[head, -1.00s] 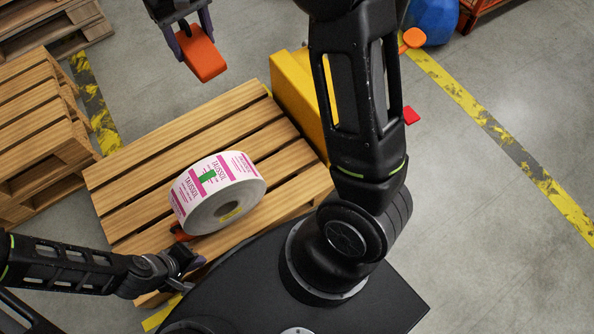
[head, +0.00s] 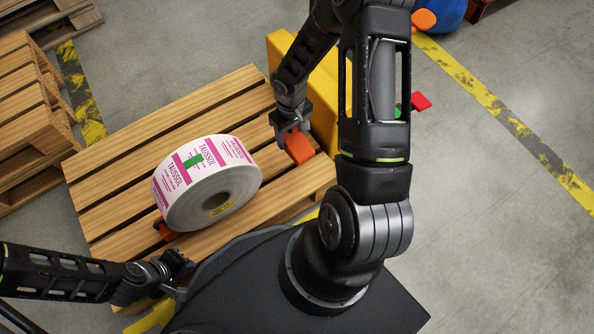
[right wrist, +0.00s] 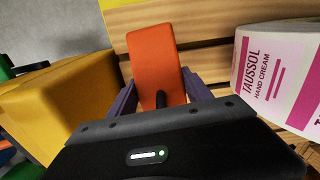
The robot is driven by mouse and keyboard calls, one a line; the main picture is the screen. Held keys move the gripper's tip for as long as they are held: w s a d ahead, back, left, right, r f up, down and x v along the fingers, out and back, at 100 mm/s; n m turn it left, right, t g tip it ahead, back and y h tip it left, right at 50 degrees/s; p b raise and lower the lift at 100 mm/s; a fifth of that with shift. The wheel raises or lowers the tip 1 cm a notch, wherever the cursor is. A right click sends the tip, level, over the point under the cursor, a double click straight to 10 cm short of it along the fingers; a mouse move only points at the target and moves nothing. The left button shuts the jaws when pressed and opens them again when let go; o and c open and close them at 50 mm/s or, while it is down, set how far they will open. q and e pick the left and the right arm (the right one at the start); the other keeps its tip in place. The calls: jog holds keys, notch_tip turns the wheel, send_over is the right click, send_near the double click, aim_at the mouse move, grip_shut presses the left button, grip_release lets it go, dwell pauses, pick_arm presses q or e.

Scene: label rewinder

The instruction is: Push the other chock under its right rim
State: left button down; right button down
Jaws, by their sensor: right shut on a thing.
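One orange chock (head: 166,230) sits at the roll's lower left rim, partly hidden. My right gripper (head: 291,126) is shut on the other orange chock (head: 298,147), over the pallet's right part. This chock is right of the roll with a gap between them. It also shows between the purple fingers (right wrist: 158,65). My left gripper (head: 184,266) is by the pallet's front edge, apart from the first chock; its jaws are unclear.
A yellow block-like object (head: 283,50) stands along the pallet's right side, close to my right arm. More pallets (head: 22,110) are stacked at the left. Bare slats lie between the held chock and the roll. Grey floor is open at the right.

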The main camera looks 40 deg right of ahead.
aim_at(293, 147)
jog(key=shift+s+f, duration=0.35)
jog(key=shift+f, duration=0.1)
jog(key=shift+f+b, duration=1.15)
jog(key=shift+f, duration=1.35)
jog(key=shift+f+b, duration=1.1)
jog(key=shift+f, duration=1.15)
jog(key=shift+f, duration=0.15)
